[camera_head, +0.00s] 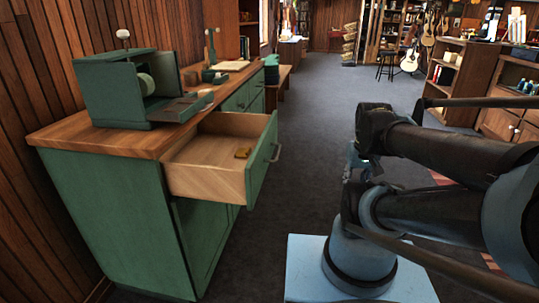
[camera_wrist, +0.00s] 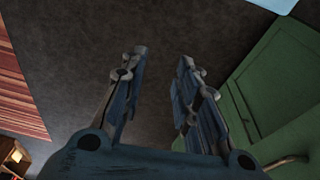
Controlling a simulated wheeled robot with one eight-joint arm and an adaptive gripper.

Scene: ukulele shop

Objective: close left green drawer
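The left green drawer (camera_head: 262,162) is pulled well out of the green cabinet with the wooden top. Green cabinetry (camera_wrist: 270,85) with a metal handle (camera_wrist: 288,162) shows at the right of the wrist view.
A green machine (camera_head: 118,90) stands on the wooden countertop (camera_head: 95,137). More closed green drawers (camera_head: 237,102) lie farther along. The dark floor (camera_head: 318,120) between cabinet and arm is clear. Shelves (camera_head: 455,75), a stool (camera_head: 387,65) and guitars (camera_head: 410,60) stand at the back right.

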